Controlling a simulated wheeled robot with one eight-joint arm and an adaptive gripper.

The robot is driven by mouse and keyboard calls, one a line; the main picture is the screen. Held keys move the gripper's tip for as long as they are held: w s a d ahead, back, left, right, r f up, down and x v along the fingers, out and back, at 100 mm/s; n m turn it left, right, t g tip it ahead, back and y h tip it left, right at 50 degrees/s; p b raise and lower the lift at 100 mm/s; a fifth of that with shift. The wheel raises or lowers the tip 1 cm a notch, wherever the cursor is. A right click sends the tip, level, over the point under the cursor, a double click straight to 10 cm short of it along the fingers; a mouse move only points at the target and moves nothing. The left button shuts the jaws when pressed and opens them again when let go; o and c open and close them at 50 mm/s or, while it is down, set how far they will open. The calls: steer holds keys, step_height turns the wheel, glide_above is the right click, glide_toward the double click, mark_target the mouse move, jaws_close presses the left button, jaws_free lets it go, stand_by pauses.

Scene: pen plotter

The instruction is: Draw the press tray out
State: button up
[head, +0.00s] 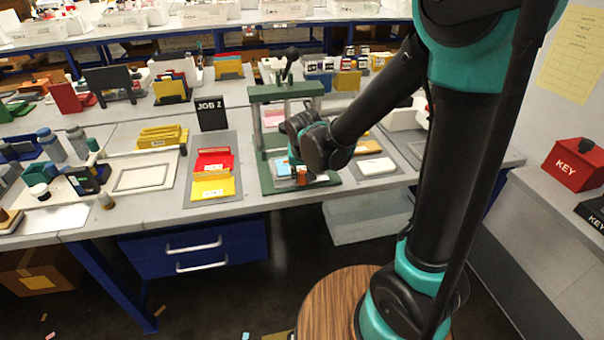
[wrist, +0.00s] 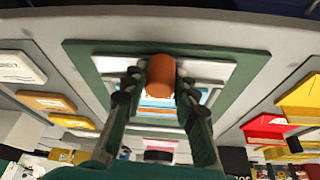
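The green press (head: 286,92) stands on the bench, with a dark lever knob on top and a green base plate (head: 268,187). The pale press tray (wrist: 205,70) lies on that base with a light blue item (head: 284,168) on it. A copper-brown knob (head: 303,175) stands at its front edge; it also shows in the wrist view (wrist: 161,75). My gripper (wrist: 160,80) is open, one finger on each side of the knob, with small gaps visible. In the head view my wrist hides part of the tray and the fingers.
Red and yellow folders (head: 213,187) lie on a grey mat left of the press. A white card (head: 376,166) and an orange one lie to its right. A JOB 2 sign (head: 211,113) stands behind left. The floor before the bench is mostly clear.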

steer(key=o, duration=0.4)
steer(key=shift+s, duration=0.15)
steer(key=shift+r, duration=0.15)
steer(key=v, duration=1.1)
steer(key=shift+s+r, duration=0.2)
steer(key=shift+r, duration=0.15)
steer(key=shift+d, duration=0.15)
steer(key=shift+m, duration=0.5)
steer(key=s+d+f, duration=0.3)
steer(key=d+f, duration=0.1)
steer(key=d, duration=0.3)
steer(key=s+d+f, duration=0.4)
steer(key=d, duration=0.3)
steer(key=s+d+f, duration=0.3)
steer(key=d+f, duration=0.1)
steer(key=d, duration=0.4)
steer(key=shift+s, duration=0.15)
